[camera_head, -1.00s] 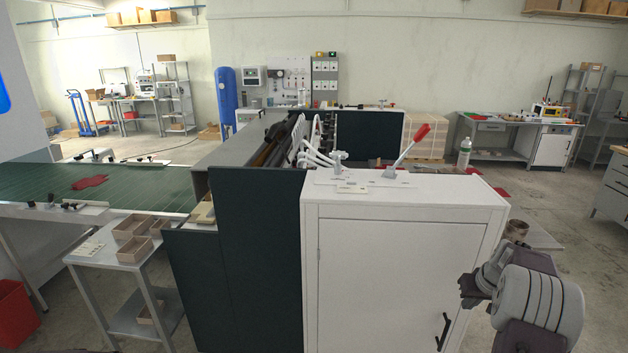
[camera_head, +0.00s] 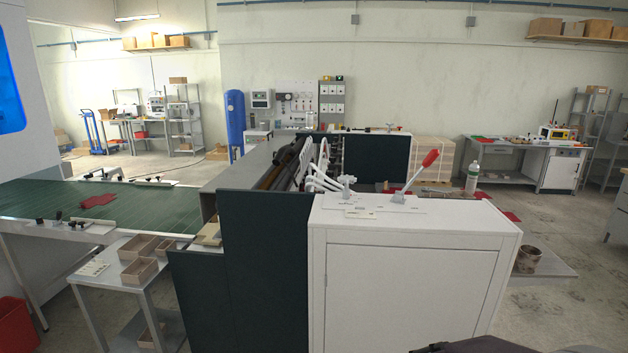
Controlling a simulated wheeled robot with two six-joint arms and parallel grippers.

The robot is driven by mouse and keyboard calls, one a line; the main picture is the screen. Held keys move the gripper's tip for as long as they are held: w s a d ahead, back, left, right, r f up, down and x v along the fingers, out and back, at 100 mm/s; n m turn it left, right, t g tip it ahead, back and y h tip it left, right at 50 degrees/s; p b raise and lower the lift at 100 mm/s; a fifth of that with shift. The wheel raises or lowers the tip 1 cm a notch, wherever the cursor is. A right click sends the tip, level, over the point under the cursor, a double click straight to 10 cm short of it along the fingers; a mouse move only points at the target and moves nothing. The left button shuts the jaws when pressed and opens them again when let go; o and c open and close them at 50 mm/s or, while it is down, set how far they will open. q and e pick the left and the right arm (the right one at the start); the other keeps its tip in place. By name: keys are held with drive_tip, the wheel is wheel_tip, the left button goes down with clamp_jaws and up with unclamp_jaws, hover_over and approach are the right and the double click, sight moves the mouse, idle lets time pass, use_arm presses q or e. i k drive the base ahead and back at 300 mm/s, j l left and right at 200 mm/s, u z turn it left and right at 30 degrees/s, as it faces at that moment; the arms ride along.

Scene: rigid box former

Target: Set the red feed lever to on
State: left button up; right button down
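The red feed lever (camera_head: 430,158) stands on top of the white cabinet (camera_head: 420,216) of the box former. Its silver shaft rises from a small base plate and tilts up to the right, ending in a red grip. Small labels lie on the cabinet top, too small to read. A dark part of my own body shows at the bottom edge, but neither gripper can be made out. Nothing of mine touches the lever.
A green conveyor bed (camera_head: 150,203) runs off to the left. A small grey table with cardboard trays (camera_head: 138,271) stands in front of it. A clear bottle (camera_head: 472,177) and a brown pot (camera_head: 527,260) are right of the cabinet. Floor at the right is open.

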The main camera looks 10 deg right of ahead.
sight(434, 154)
drive_tip(key=l+u, duration=0.25)
drive_tip(key=l, duration=0.25)
drive_tip(key=l+u, duration=0.25)
drive_tip(key=l, duration=0.3)
drive_tip(key=l+u, duration=0.2)
drive_tip(key=l, duration=0.35)
drive_tip(key=k+l+u, duration=0.1)
drive_tip(key=l+u, duration=0.15)
drive_tip(key=l, duration=0.25)
drive_tip(key=k+l+u, duration=0.1)
drive_tip(key=l+u, duration=0.15)
drive_tip(key=l, duration=0.25)
